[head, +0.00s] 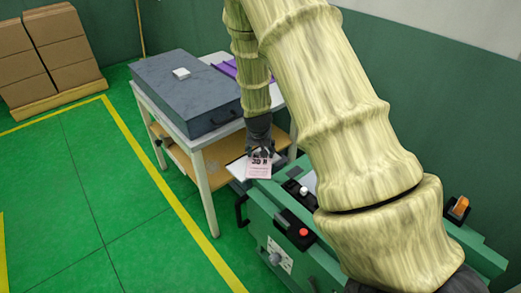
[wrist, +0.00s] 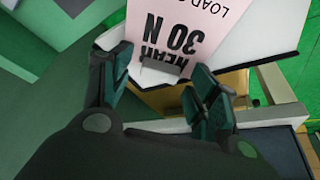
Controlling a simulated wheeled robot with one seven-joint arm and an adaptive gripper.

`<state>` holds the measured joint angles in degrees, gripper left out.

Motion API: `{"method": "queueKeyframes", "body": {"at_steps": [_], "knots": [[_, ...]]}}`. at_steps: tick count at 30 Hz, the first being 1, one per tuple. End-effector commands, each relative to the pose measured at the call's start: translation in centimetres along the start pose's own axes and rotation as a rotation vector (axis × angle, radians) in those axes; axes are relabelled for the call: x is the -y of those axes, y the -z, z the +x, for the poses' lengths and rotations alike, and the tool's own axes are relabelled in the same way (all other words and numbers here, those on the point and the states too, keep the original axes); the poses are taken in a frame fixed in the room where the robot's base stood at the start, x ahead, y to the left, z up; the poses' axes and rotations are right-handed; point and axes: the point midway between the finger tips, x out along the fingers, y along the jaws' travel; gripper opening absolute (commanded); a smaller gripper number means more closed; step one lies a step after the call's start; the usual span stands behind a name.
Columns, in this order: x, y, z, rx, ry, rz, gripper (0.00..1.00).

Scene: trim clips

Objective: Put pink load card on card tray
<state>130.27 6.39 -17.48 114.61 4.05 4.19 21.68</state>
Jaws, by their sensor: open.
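In the wrist view the card (wrist: 170,35) shows "30 N" and part of "LOAD". A flat white piece with a dark edge (head: 236,168) is under or behind the card and looks like the card tray; it also shows in the wrist view (wrist: 270,35). My gripper (head: 261,152) is open at the card's edge, with its fingertips (wrist: 160,80) apart on either side. I cannot tell whether they touch the card.
A white table (head: 203,185) with a grey case (head: 185,90) and a purple item (head: 226,68) stands behind. The green machine (head: 262,215) carries a red button (head: 303,232) and a white knob (head: 303,190). Cardboard boxes (head: 60,45) stand far left. The green floor at left is clear.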

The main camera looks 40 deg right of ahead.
Motion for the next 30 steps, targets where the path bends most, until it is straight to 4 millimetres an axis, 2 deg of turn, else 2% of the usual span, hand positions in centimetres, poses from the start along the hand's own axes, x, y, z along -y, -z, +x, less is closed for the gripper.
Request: {"method": "queueKeyframes", "body": {"at_steps": [5,21,30], "knots": [[0.1,0.1,-1.2,-0.002,0.001,0.0,0.6],[0.1,0.1,-8.7,-0.002,0.001,-0.001,0.6],[0.0,0.1,-11.6,-0.001,0.0,0.0,0.6]]}}
